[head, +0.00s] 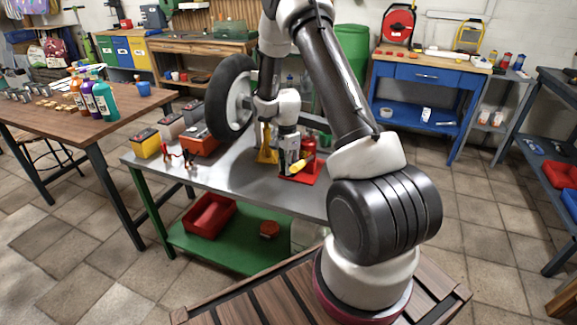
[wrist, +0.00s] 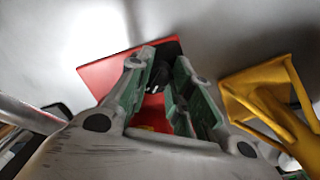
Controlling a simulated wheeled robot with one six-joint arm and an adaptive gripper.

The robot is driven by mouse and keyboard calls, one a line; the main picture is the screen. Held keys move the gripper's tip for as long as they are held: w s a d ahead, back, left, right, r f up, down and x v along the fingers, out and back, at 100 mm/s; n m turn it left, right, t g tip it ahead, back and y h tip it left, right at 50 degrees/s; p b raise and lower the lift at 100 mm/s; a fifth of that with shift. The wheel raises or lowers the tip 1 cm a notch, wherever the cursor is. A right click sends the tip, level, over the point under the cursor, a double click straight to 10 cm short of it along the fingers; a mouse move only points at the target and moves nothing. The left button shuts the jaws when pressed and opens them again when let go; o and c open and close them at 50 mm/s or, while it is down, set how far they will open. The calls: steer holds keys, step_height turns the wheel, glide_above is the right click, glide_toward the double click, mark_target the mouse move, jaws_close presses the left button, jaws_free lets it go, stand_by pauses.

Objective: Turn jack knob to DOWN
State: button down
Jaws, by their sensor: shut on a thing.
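A red jack (head: 308,152) stands on a red base plate (head: 303,178) on the grey metal table. My gripper (head: 290,168) points down at the near left side of the jack. In the wrist view the red base (wrist: 100,72) lies beneath my gripper (wrist: 164,62). The fingers are shut on a small dark knob (wrist: 156,84) with pale marks, low over the base. The fingers cover much of the knob, and I cannot read which way it is turned.
A yellow stand (head: 265,152) is close behind my gripper and shows at the right in the wrist view (wrist: 270,100). A wheel (head: 228,98) stands left of the arm. The table's near edge is bare.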

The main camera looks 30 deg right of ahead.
stand_by(0.4)
steer(key=c, duration=1.2)
jaws_free()
steer(key=shift+c, duration=0.2)
step_height(320, 180, up, 12)
steer(key=shift+w, duration=0.3)
